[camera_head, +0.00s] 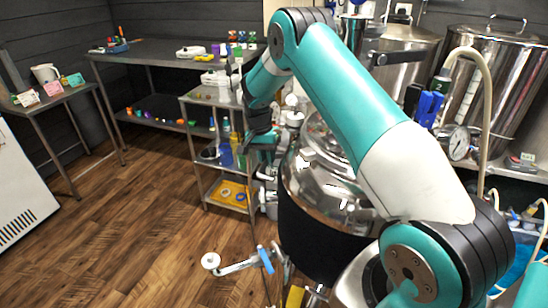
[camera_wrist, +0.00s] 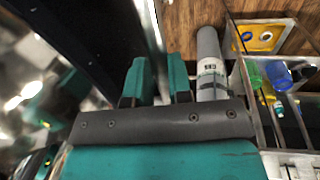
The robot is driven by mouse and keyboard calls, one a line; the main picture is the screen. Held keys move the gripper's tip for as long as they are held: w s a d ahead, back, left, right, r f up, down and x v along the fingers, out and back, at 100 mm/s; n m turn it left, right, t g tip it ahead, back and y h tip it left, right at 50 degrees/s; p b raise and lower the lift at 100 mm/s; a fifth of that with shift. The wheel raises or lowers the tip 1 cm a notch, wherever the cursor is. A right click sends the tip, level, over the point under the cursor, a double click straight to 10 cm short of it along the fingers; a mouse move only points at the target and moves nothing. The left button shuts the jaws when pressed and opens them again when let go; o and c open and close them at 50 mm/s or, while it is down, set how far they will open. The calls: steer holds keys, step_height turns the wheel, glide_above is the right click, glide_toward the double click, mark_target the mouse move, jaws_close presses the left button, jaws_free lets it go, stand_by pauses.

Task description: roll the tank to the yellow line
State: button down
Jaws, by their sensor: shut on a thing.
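The tank (camera_head: 325,222) is a shiny steel vessel with a black jacket, standing right of the middle in the head view, partly hidden by my arm. Its dark side also fills the upper left of the wrist view (camera_wrist: 85,35). A pipe with a white disc end and a blue-handled valve (camera_head: 265,259) sticks out low at its front. My gripper (camera_wrist: 158,82) is at the tank's far side, its teal fingers a little apart and closed on a part of it. The gripped part is mostly hidden. I cannot make out a yellow line; a small yellow patch (camera_head: 295,297) shows at the bottom edge.
A steel shelf cart (camera_head: 203,168) with bottles and a yellow tray stands close behind the tank. A grey cylinder (camera_wrist: 210,60) is near my fingers. A long workbench (camera_head: 150,50) lines the back wall. Wooden floor (camera_head: 130,225) is open on the left. Large steel kettles stand at right.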

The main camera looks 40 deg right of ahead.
steer(key=shift+s+d, duration=0.5)
steer(key=c, duration=1.1)
jaws_free()
steer(key=shift+o, duration=0.2)
steer(key=shift+a, duration=0.2)
steer(key=shift+w+r, duration=0.15)
steer(key=shift+r, duration=0.2)
step_height(320, 180, up, 16)
steer(key=w+a, duration=0.1)
steer(key=w, duration=0.1)
steer(key=shift+w+a+r, duration=0.2)
steer(key=shift+w+a, duration=0.15)
